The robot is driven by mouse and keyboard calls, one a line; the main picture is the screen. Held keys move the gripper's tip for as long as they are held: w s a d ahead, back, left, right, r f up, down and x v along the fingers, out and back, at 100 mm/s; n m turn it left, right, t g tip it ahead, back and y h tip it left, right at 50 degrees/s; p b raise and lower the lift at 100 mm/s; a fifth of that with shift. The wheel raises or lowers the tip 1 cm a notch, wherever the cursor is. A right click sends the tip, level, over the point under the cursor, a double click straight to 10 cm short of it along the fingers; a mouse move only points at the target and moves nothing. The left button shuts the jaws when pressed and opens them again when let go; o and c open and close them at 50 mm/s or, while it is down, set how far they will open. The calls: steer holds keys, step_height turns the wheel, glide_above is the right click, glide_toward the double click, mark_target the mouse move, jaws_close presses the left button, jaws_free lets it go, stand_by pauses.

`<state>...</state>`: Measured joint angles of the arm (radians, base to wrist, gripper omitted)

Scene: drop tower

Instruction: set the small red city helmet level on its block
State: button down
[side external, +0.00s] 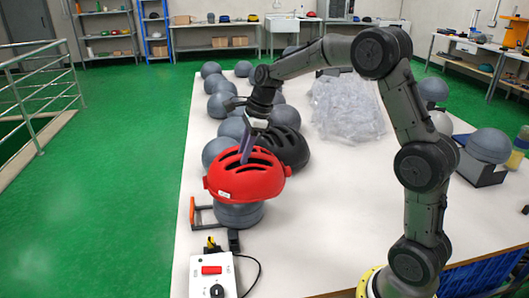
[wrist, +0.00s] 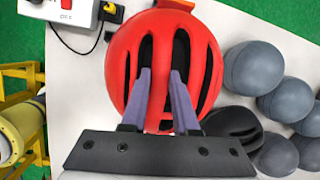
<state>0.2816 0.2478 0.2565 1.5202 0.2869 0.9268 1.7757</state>
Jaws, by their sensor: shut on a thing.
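The red city helmet (side external: 246,176) has dark slot vents and a small white label on its rim. In the side view it sits over a grey rounded block (side external: 238,216), covering the block's top; its rim slopes slightly, with the left side lower. Whether it rests fully on the block I cannot tell. My gripper (side external: 246,150) comes down onto the helmet's crown. In the wrist view the helmet (wrist: 172,55) fills the middle, and my gripper's two fingers (wrist: 161,75) reach into neighbouring vents, shut on the strip of shell between them.
A black helmet (side external: 288,148) stands close behind the red one. Several grey headforms (side external: 217,152) line the table's left side. A white control box (side external: 212,276) with a red switch and an orange-handled frame (side external: 193,210) are near the front. The table's middle (side external: 320,200) is clear.

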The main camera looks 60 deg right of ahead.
steer(key=shift+n, duration=0.4)
steer(key=f, duration=0.1)
steer(key=w+a+f, duration=0.1)
steer(key=f, duration=0.1)
steer(key=w+f, duration=0.1)
steer(key=shift+w+a+f, duration=0.2)
steer(key=shift+a, duration=0.05)
steer(key=shift+f, duration=2.95)
steer(key=c, duration=0.6)
jaws_free()
steer(key=c, duration=0.3)
steer(key=shift+c, duration=0.2)
steer(key=shift+r, duration=0.65)
steer(key=shift+r, duration=0.35)
steer(key=shift+r, duration=0.25)
